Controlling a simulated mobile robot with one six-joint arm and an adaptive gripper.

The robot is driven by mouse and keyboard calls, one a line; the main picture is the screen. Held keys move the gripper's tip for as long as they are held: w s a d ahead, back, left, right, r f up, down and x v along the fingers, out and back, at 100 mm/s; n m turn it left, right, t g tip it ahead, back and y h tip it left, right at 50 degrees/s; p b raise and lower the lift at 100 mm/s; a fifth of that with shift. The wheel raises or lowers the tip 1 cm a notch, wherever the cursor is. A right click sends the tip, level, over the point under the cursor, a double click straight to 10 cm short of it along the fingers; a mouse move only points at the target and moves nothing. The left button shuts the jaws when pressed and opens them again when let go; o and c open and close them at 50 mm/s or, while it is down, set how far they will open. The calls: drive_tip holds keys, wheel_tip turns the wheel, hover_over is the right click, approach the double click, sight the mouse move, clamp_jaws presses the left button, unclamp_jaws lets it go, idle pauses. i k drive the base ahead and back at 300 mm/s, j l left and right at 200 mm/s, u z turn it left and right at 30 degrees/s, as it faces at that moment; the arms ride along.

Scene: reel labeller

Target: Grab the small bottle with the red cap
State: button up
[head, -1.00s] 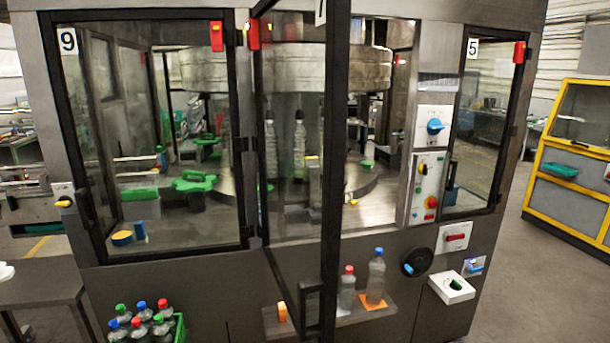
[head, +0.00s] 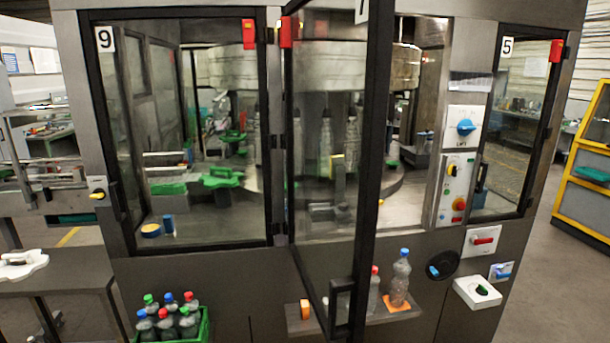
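The small clear bottle with the red cap (head: 374,289) stands upright on a narrow grey shelf (head: 297,325) on the front of the machine. It is partly hidden behind the frame of the open glass door (head: 339,190). Other bottles with red caps (head: 188,323) stand in a green crate at the lower left. My gripper does not show in the head view.
The open door's handle (head: 341,303) sticks out just left of the small bottle. An orange block (head: 305,310) is at the shelf's left. A white box (head: 478,292) and a black round knob (head: 443,267) are to the right. A side table (head: 70,288) stands at the left.

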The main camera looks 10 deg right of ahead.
sight(372, 296)
drive_tip(key=i+l, duration=0.35)
drive_tip(key=l, duration=0.15)
drive_tip(key=i+l, duration=0.3)
drive_tip(key=l, duration=0.15)
drive_tip(key=i+l, duration=0.35)
drive_tip(key=l, duration=0.15)
drive_tip(key=i+l, duration=0.35)
drive_tip(key=l, duration=0.15)
drive_tip(key=i+l, duration=0.3)
drive_tip(key=l, duration=0.2)
drive_tip(key=i+j+u, duration=0.05)
